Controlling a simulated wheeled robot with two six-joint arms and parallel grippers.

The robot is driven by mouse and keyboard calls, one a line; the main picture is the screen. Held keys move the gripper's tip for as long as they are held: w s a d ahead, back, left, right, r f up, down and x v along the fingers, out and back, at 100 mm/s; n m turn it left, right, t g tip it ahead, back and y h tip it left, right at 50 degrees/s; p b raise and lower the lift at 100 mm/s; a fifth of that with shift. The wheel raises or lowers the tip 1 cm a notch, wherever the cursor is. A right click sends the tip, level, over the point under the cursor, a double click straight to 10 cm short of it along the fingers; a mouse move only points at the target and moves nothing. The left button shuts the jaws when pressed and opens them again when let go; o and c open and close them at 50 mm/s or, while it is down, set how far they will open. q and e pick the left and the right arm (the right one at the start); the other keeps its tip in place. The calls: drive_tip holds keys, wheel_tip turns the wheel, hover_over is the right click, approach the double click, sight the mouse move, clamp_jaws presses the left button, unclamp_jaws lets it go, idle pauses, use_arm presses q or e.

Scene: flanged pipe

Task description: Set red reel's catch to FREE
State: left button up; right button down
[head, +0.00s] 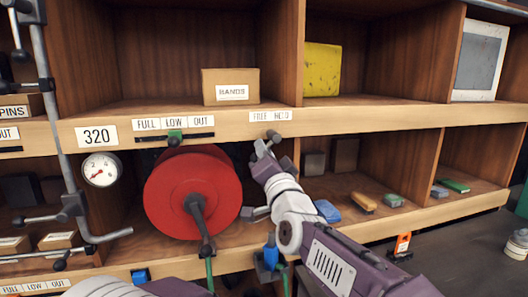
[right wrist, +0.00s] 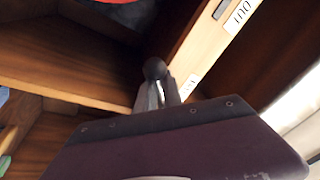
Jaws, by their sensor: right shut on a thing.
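The red reel (head: 192,192) sits in the lower bay, with a dark crank handle on its front. Above it to the right, the shelf edge carries a FREE HELD label (head: 270,116). The reel's catch, a dark round knob (head: 273,136), is just below that label; it also shows in the right wrist view (right wrist: 154,69). My right gripper (head: 266,150) is shut on the knob, its fingertips at the knob's base in the right wrist view (right wrist: 158,94). I cannot tell which word the catch points to.
A FULL LOW OUT strip with a green marker (head: 174,136) and a round gauge (head: 101,169) are near the reel. A grey pipe (head: 62,130) with levers stands at the left. Small blocks (head: 362,202) lie on the lower right shelf. A HANDS box (head: 231,86) stands above.

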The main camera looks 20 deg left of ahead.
drive_tip(key=c, duration=1.5)
unclamp_jaws()
drive_tip(key=shift+s+d+f, duration=0.1)
drive_tip(key=shift+s, duration=0.05)
drive_tip(key=b+v, duration=0.3)
drive_tip(key=v, duration=0.5)
drive_tip(key=shift+s+d, duration=0.15)
drive_tip(key=shift+s, duration=0.15)
